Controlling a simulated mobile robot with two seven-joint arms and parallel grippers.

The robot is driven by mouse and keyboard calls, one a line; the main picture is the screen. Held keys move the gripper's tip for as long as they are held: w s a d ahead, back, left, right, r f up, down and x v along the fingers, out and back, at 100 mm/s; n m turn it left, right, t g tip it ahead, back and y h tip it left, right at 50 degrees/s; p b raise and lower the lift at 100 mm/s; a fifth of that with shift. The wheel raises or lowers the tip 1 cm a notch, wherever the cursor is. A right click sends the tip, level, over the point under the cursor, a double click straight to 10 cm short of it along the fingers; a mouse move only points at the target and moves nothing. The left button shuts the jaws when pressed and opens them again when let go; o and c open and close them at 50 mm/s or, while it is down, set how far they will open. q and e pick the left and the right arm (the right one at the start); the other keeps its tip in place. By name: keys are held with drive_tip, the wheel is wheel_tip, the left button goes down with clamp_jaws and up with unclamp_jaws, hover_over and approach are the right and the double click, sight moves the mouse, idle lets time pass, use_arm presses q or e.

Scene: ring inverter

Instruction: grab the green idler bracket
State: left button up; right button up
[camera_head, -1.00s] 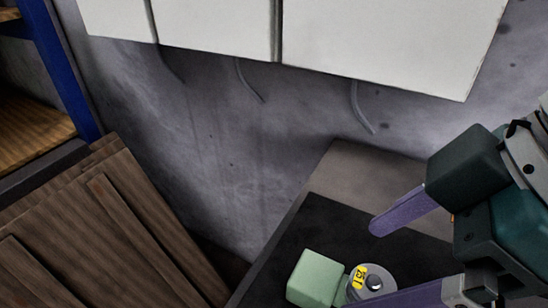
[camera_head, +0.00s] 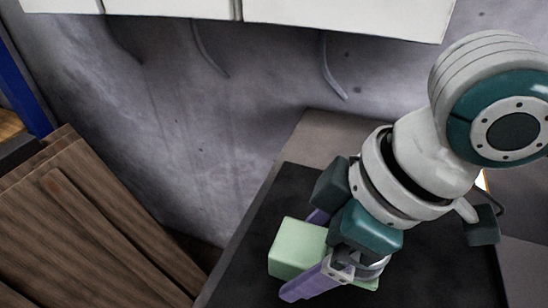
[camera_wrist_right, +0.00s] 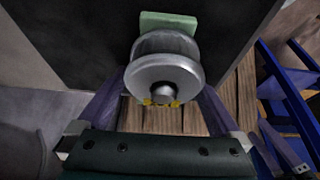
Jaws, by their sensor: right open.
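The green idler bracket (camera_head: 297,248) is a pale green block with a grey metal wheel, on the black surface at the lower middle of the head view. In the right wrist view its green part (camera_wrist_right: 168,21) shows behind the grey wheel (camera_wrist_right: 163,72), with a yellow label at the wheel's lower edge. My right gripper (camera_head: 302,254) is open, with its purple fingers on either side of the bracket. The wrist view shows the wheel between the fingers; I cannot tell whether they touch it. My gripper body hides most of the wheel in the head view. My left gripper is not in view.
The black mat (camera_head: 262,215) lies on a grey-brown table (camera_head: 330,133) against a grey wall. Brown wooden boards (camera_head: 80,235) lean at the left, beside a blue post (camera_head: 25,100). White panels (camera_head: 330,12) hang above. The mat left of the bracket is clear.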

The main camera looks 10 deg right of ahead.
drive_tip(key=shift+f, duration=0.1)
drive_tip(key=shift+c, duration=0.2)
clamp_jaws()
idle(0.5)
drive_tip(key=shift+w, duration=0.1)
